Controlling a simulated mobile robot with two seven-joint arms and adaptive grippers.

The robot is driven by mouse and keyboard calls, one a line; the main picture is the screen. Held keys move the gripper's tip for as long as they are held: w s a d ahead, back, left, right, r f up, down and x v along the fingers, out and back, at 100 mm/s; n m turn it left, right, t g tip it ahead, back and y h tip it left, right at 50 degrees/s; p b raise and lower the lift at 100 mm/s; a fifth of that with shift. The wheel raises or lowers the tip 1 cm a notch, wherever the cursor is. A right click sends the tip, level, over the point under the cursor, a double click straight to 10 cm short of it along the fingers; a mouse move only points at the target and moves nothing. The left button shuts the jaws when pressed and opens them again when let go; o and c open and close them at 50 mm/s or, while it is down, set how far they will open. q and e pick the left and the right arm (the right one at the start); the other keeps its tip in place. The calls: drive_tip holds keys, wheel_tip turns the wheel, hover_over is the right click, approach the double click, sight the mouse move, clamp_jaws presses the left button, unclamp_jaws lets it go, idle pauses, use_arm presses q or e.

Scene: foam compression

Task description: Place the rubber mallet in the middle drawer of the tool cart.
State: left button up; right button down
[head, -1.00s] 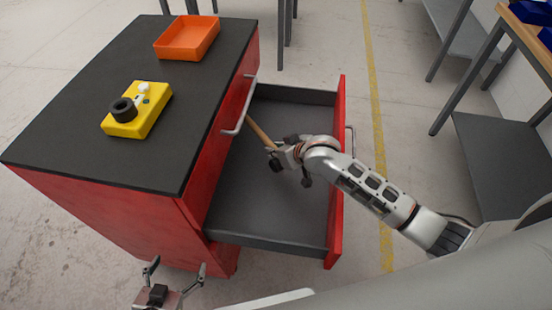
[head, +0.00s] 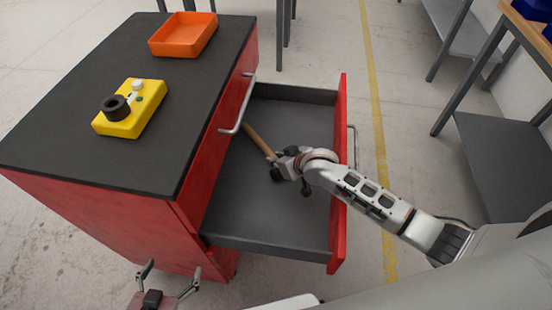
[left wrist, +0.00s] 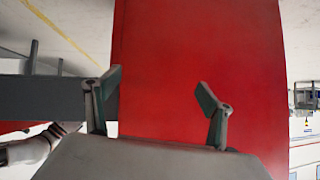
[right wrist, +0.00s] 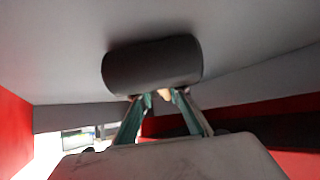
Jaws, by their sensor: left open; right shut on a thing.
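The rubber mallet shows its wooden handle (head: 257,139) in the head view, slanting from my right gripper (head: 285,170) toward the cart. Its dark cylindrical head (right wrist: 152,65) fills the centre of the right wrist view, just beyond the fingers (right wrist: 163,98). The right gripper is shut on the mallet, over or inside the open drawer (head: 270,215). I cannot tell if the mallet touches the drawer floor. This grey drawer lies below a closed upper drawer of the red tool cart (head: 105,225). My left gripper (head: 170,272) is open and empty beside the cart's near side.
A yellow device (head: 130,108) with a black knob and an orange tray (head: 184,35) sit on the cart's black top. The upper drawer's handle (head: 240,105) overhangs the open drawer. A grey shelf (head: 500,160) stands at right. The drawer's near part is empty.

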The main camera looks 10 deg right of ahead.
drive_tip(key=c, duration=1.9)
unclamp_jaws()
drive_tip(key=shift+s+r, duration=0.1)
drive_tip(key=shift+r, duration=0.05)
drive_tip(key=p+v, duration=0.2)
drive_tip(key=v, duration=0.4)
drive_tip(key=shift+r, duration=0.15)
use_arm(q)
drive_tip(key=shift+s+d+r+p, duration=0.25)
drive_tip(key=shift+s+r+p, duration=0.1)
drive_tip(key=shift+r+p, duration=0.15)
drive_tip(key=shift+s+d+r+p, duration=0.25)
drive_tip(key=shift+s+r+p, duration=0.1)
drive_tip(key=shift+r+p, duration=0.1)
use_arm(e)
drive_tip(key=v, duration=0.5)
drive_tip(key=shift+s+d+r, duration=0.15)
drive_tip(key=shift+s, duration=0.1)
use_arm(q)
drive_tip(key=shift+r, duration=0.15)
